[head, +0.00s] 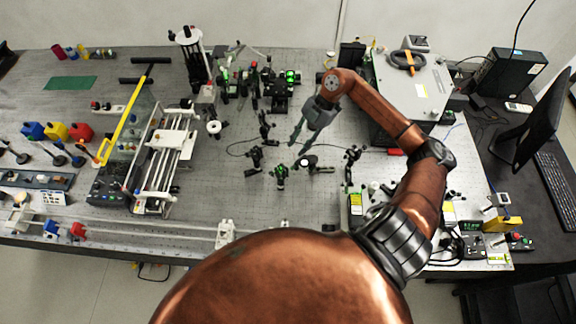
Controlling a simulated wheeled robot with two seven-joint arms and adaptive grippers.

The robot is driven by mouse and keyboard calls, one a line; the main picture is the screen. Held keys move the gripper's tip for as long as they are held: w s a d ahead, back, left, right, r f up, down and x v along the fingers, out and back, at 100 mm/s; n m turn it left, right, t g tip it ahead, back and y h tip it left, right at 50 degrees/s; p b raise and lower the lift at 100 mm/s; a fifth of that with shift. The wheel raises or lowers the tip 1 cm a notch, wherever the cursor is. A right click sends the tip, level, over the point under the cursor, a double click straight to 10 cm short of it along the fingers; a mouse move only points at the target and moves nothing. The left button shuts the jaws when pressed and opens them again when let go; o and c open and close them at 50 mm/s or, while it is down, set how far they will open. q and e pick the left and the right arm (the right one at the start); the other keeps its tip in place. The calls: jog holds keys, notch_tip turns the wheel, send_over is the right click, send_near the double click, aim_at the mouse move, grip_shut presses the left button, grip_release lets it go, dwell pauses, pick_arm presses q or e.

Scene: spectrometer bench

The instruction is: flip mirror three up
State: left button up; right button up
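Several small black optic mounts stand on the middle of the perforated optical bench (215,180). One mount (265,127) stands left of my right gripper, one (254,158) is nearer and to the left, and one with a green glint (280,176) is nearest. Another mount with a pale round top (306,162) lies below the gripper, and one (352,156) is to the right. I cannot tell which is mirror three or whether it is up. My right gripper (298,146) points down, its fingers apart and empty, above the bench among these mounts. My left gripper is out of view.
A denser group of optics with green glints (280,90) stands behind. A grey instrument box (415,95) is at the right. A railed stage (170,145) and yellow frame (125,120) stand left. A thin cable (235,150) crosses the bench.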

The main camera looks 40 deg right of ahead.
aim_at(292, 168)
jog(key=shift+s+f+m+g+h, duration=0.4)
jog(key=shift+s+f+g+h, duration=0.15)
jog(key=shift+h, duration=0.15)
jog(key=shift+a+f, duration=0.15)
jog(key=shift+f, duration=0.05)
jog(key=p+x, duration=0.1)
jog(key=x, duration=0.6)
jog(key=shift+f, duration=0.25)
jog(key=shift+c, duration=0.3)
grip_shut()
